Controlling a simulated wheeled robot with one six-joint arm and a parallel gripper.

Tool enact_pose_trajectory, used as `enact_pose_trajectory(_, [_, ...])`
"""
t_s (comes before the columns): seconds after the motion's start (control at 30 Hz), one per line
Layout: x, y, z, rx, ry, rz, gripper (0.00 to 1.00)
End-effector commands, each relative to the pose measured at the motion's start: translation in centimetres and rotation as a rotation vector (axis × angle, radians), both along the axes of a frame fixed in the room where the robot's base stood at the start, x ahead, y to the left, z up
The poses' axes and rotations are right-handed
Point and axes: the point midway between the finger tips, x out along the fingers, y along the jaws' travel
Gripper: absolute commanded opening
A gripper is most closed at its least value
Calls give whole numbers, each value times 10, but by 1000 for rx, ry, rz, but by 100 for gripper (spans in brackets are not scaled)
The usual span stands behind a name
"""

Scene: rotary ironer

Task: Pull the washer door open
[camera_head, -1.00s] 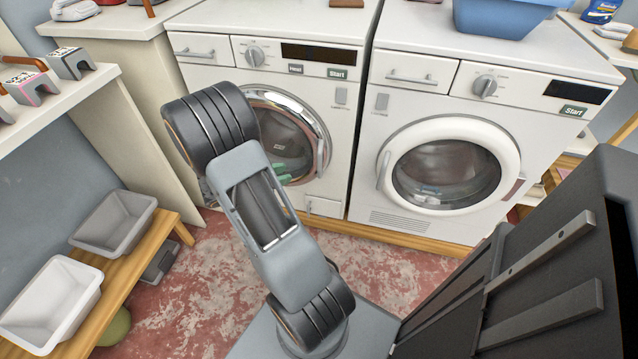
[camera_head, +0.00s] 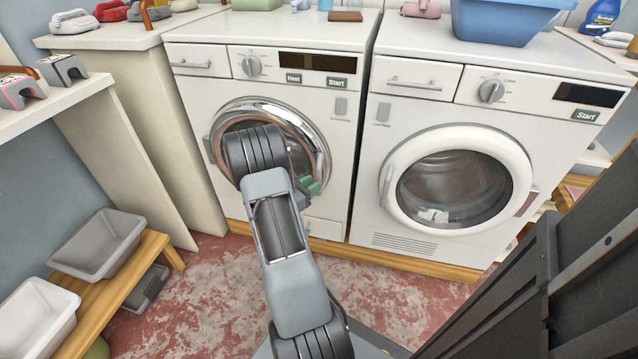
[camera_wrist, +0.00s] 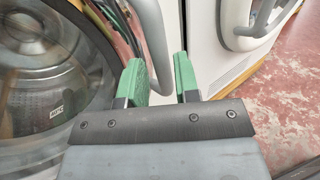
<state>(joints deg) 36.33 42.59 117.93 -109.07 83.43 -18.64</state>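The left white machine (camera_head: 335,190), which I take for the washer, has a round, chrome-ringed door (camera_head: 318,135). The door looks closed in the head view, with my arm covering much of it. In the wrist view its glass and the drum behind (camera_wrist: 45,60) fill the left. A pale, curved door handle (camera_wrist: 154,35) comes down from the top toward the space between my fingers. My gripper (camera_wrist: 158,62) has green fingertips, set apart with a gap around the handle's lower end. I cannot tell whether they touch it. In the head view my gripper (camera_head: 311,187) is at the door's lower right.
A second white machine (camera_head: 400,215) with a white-ringed door stands close on the right. A blue tub (camera_head: 505,22) sits on top of it. A low wooden bench (camera_head: 150,262) with grey and white bins is at left. Red floor is open in front.

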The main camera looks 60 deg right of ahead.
Motion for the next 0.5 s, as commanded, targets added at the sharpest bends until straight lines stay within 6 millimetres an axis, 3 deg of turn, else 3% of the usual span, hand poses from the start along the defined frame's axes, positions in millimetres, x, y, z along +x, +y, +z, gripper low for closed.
enact_pose_trajectory(0.2, [-7,-24,-1,-1,-2,-1,29])
enact_pose_trajectory(0.5, [-9,-32,0,0,-1,1,29])
